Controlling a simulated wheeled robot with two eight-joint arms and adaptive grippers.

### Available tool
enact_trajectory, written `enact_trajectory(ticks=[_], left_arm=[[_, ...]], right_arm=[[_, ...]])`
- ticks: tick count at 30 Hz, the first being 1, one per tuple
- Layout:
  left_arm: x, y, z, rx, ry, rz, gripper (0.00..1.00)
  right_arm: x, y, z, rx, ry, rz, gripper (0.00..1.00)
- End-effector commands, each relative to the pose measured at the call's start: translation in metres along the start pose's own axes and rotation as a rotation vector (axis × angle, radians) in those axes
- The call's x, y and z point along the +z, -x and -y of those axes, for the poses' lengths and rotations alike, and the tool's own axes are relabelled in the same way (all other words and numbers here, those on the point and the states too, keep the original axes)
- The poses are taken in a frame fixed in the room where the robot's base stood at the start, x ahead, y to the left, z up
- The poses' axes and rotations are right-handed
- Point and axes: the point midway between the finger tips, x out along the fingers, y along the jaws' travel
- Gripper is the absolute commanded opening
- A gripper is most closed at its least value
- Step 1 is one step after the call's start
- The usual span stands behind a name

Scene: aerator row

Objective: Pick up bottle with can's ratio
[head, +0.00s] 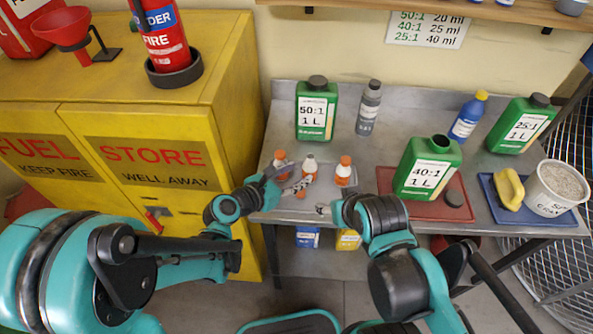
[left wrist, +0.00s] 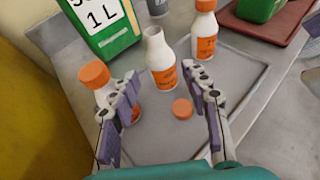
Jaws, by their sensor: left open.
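Three small white bottles with orange labels stand on a grey tray (left wrist: 248,78): a capped left one (left wrist: 95,74), an uncapped middle one (left wrist: 160,58) and a capped right one (left wrist: 204,28). Their ratios are too small to read. A loose orange cap (left wrist: 182,108) lies before the middle bottle. My left gripper (head: 290,180) is open and empty; in the left wrist view (left wrist: 168,98) its left finger partly hides the left bottle, with the loose cap between the fingers. An uncapped green can (head: 428,168) marked 40:1 stands on a red tray (head: 386,180). My right gripper (head: 322,209) is at the tray's front, its jaws unclear.
Green cans marked 50:1 (head: 316,110) and 25:1 (head: 521,125), a grey bottle (head: 369,108) and a blue bottle (head: 468,118) stand behind. A blue tray (head: 489,192) at right holds a yellow sponge (head: 509,189) and white tub (head: 554,190). A yellow cabinet (head: 225,130) borders the left.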

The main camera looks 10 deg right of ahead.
Motion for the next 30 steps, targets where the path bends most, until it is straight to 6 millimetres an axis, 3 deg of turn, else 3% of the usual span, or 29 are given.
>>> enact_trajectory(ticks=[15, 22, 27, 30], left_arm=[[-0.004, -0.065, 0.000, -0.001, -0.005, -0.002, 0.47], [-0.002, -0.066, -0.001, 0.000, -0.005, -0.001, 0.47], [-0.002, -0.066, -0.001, 0.000, -0.005, -0.001, 0.09], [-0.002, -0.066, -0.001, 0.000, -0.005, -0.002, 0.09]], right_arm=[[0.015, -0.021, 0.000, 0.000, 0.000, 0.000, 0.58], [0.015, -0.020, 0.000, 0.000, 0.000, 0.000, 0.58], [0.015, -0.020, 0.000, 0.000, 0.000, 0.000, 0.58], [0.015, -0.020, 0.000, 0.000, 0.000, 0.000, 0.58]])
